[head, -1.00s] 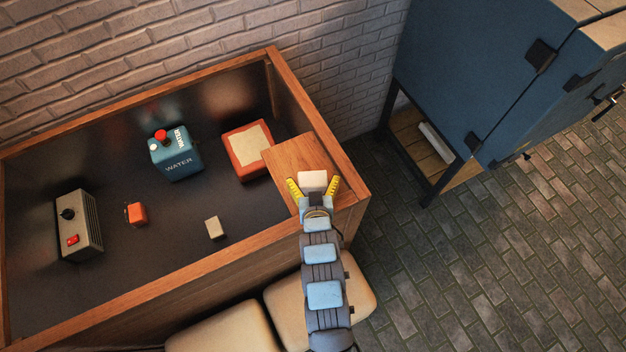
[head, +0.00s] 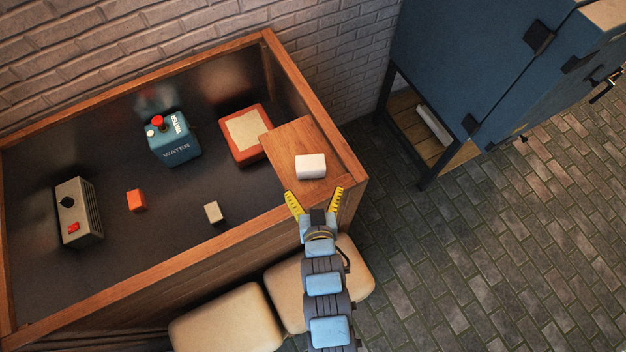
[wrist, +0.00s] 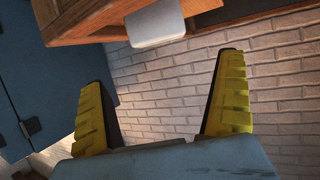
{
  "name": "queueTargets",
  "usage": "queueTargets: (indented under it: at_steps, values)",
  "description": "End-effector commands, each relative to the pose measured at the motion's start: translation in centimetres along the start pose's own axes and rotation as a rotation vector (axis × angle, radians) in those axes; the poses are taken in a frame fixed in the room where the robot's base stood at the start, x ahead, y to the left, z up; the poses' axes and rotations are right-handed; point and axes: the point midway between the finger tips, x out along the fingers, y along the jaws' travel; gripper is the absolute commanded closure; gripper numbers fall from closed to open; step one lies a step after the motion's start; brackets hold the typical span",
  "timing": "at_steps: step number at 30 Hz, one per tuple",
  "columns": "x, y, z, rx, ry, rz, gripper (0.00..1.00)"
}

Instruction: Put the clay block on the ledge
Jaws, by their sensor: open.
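A white block, which looks like the clay block (head: 311,166), rests on the wooden ledge (head: 289,140) at the right end of the wood-framed bench. My gripper (head: 314,197) is open and empty, with its yellow fingers spread. It is just short of the block on the near side, with a gap between the fingertips and the block. In the wrist view, the white block (wrist: 153,22) lies beyond the open fingers (wrist: 160,72), beside the wooden ledge (wrist: 78,18). Nothing is between the fingers.
On the dark bench top (head: 100,150) are a blue water container (head: 172,145), a red-rimmed pad (head: 243,136), an orange block (head: 136,200), a small beige block (head: 213,212) and a grey switch box (head: 77,212). A blue cabinet (head: 450,70) stands at right; floor in front is clear.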

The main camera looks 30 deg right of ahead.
Motion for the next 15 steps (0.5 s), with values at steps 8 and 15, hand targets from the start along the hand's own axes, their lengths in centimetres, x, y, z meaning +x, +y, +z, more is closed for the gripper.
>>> queueTargets:
  at_steps: [8,15]
  values:
    - [-1.41,0.03,-0.24,0.0,0.003,0.001,0.0]
    - [-1.3,-0.18,-0.31,-0.002,0.015,-0.004,0.0]
